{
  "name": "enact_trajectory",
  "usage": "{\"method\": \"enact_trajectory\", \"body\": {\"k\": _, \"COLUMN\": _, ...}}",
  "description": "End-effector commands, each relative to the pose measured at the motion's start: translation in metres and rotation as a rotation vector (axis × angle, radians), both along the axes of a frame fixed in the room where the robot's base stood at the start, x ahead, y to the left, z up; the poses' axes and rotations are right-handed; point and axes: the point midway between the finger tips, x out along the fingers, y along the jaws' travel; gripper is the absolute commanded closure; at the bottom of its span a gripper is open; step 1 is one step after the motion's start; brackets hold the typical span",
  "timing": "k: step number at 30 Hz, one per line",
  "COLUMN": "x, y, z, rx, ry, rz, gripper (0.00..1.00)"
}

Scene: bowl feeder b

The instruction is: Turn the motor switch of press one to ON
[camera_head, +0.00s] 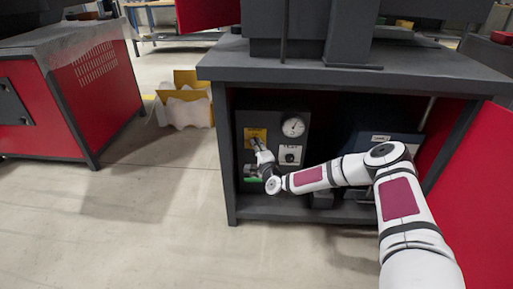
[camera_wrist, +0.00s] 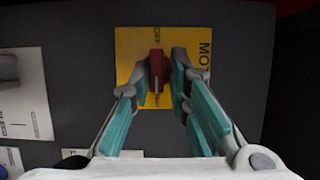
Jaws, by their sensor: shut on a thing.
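The motor switch is a red knob (camera_wrist: 156,68) on a yellow plate (camera_wrist: 128,45) lettered "MOT..." and "OFF". The plate also shows in the head view (camera_head: 250,133), on the dark panel inside the press cabinet. My gripper (camera_wrist: 162,75) is at the knob, with its two teal-lined fingers on either side of it, shut on it. The knob's slot looks close to upright in the wrist view, toward the "OFF" lettering. The rest of the lettering is hidden behind the fingers. In the head view my gripper (camera_head: 258,150) reaches the panel in front of the plate.
The panel also carries a round gauge (camera_head: 293,127) and a white-plated knob (camera_head: 290,155) right of the switch. A blue-grey box (camera_head: 390,143) stands in the cabinet. A red door (camera_head: 480,190) hangs open on the right. The floor (camera_head: 150,220) at left is clear.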

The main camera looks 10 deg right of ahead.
Motion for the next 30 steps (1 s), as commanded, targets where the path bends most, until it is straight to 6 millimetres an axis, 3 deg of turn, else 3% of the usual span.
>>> {"method": "enact_trajectory", "body": {"k": 14, "x": 0.0010, "y": -0.0008, "z": -0.0010, "rx": -0.081, "ry": 0.036, "rz": -0.001, "gripper": 1.00}}
{"method": "enact_trajectory", "body": {"k": 30, "x": 0.0012, "y": 0.0015, "z": 0.0040, "rx": -0.524, "ry": 0.178, "rz": 0.002, "gripper": 1.00}}
